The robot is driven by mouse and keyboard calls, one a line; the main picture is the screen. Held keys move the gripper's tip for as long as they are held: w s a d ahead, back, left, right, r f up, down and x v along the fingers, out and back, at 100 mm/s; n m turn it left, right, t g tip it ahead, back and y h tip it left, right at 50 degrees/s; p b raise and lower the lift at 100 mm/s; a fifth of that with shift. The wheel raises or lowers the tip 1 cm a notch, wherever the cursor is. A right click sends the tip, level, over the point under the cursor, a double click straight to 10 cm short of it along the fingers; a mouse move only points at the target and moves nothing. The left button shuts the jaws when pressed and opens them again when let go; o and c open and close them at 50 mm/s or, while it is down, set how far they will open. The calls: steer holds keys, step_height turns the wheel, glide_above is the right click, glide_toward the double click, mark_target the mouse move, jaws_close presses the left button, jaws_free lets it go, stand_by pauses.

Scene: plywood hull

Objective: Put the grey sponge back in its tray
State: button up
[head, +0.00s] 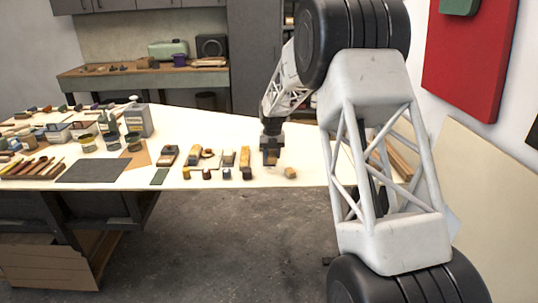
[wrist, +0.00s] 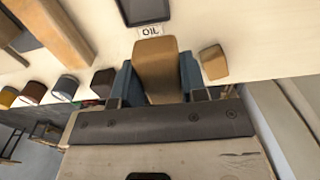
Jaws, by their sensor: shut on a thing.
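My gripper (head: 270,158) is over the front part of the pale table in the head view. In the wrist view its two blue fingers (wrist: 157,85) are shut on a tan-brown block (wrist: 156,62), one on each side. The held block looks brown, not grey. I cannot tell whether this is the tray or the sponge. No grey sponge can be made out for certain.
A small tan block (wrist: 213,62) lies right of my gripper, also in the head view (head: 290,172). A long tan block (wrist: 55,30) and several small round-ended pieces (wrist: 67,87) are to the left. The table's front edge is close. Bottles and tins stand farther left.

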steer(key=shift+w+a+f, duration=0.1)
steer(key=shift+w+a, duration=0.05)
steer(key=shift+w, duration=1)
steer(key=shift+w+a+f, duration=0.1)
steer(key=shift+w+a, duration=0.1)
steer(key=shift+w, duration=1)
steer(key=shift+w+a+f, duration=0.1)
steer(key=shift+w+a, duration=0.05)
steer(key=shift+w, duration=1)
steer(key=shift+f, duration=1.8)
steer(key=o, duration=1)
steer(key=shift+f, duration=0.1)
steer(key=shift+r, duration=6.15)
